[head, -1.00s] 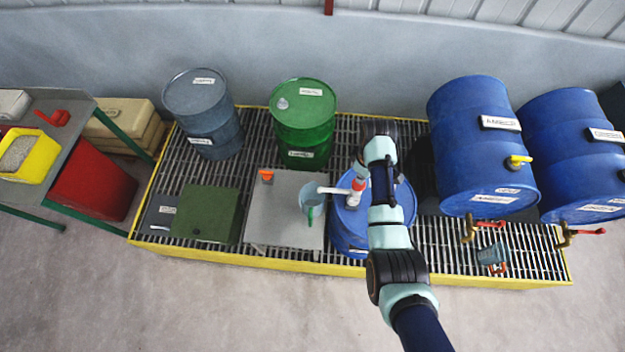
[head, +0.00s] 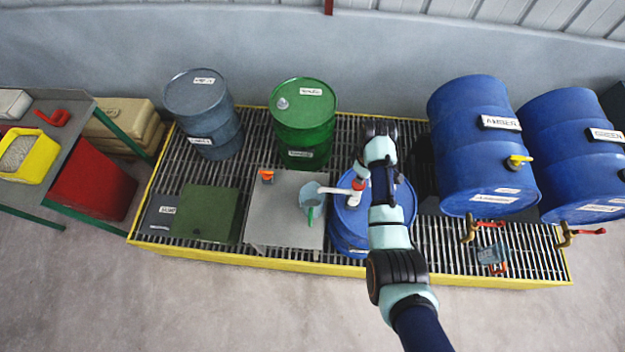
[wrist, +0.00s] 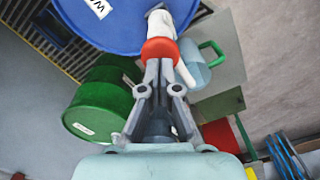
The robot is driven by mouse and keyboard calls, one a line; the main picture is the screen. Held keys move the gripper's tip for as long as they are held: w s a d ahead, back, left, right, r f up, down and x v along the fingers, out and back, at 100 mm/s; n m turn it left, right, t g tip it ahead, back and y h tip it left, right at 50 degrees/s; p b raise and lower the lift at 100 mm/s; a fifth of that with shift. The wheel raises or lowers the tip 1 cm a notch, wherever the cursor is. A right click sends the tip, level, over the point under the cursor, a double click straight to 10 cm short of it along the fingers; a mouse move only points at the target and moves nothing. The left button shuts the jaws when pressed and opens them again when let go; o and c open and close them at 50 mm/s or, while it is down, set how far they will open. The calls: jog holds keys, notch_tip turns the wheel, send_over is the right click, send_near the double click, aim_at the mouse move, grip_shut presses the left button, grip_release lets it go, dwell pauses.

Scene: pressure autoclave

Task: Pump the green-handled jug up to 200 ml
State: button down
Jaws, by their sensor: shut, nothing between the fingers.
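The jug (head: 317,191) with a green handle (head: 310,216) stands on a grey plate, left of the blue drum (head: 345,228). It also shows in the wrist view (wrist: 192,62). A hand pump with a white spout (head: 336,190) and a red part (head: 358,185) rises from the drum; the spout reaches over the jug. My gripper (wrist: 161,64) is shut and empty, its fingertips close against the pump's red part (wrist: 160,50); I cannot tell if they touch. In the head view my arm partly hides the pump and drum. The liquid level in the jug is not readable.
The grey plate (head: 262,225) also holds a small orange-topped item (head: 266,176). A green drum (head: 303,130) and a grey drum (head: 205,120) stand behind. Two blue drums (head: 480,150) with taps lie to the right. A green box (head: 205,214) sits at the left.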

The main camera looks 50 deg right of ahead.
jog(key=shift+f+b, duration=1.55)
jog(key=shift+f, duration=0.95)
jog(key=shift+r, duration=0.1)
notch_tip(320, 180, up, 5)
jog(key=p, duration=0.5)
jog(key=shift+r, duration=0.1)
jog(key=shift+f, duration=0.2)
